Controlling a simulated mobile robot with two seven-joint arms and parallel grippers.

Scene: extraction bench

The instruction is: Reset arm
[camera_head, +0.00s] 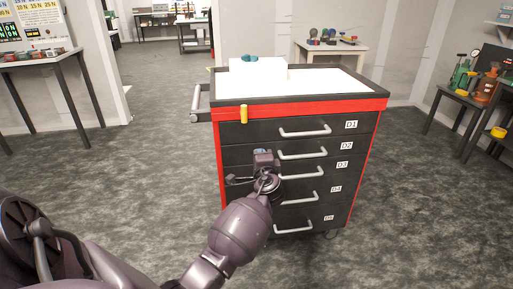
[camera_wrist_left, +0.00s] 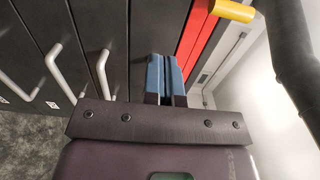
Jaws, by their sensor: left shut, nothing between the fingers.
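My left arm reaches in from the lower left in the head view. Its gripper (camera_head: 264,158) is in front of the drawer fronts of a red and black tool cart (camera_head: 300,106). In the left wrist view the two blue fingers (camera_wrist_left: 165,75) are together with nothing between them. They point toward the cart, beside its drawer handles and red edge. Whether the fingertips touch the cart cannot be told. All drawers look closed. My right gripper is not in view.
The cart has a side push handle (camera_head: 196,104) and a yellow piece (camera_head: 244,114) at its upper left front. A white box (camera_head: 258,72) stands on top. Grey floor around is clear.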

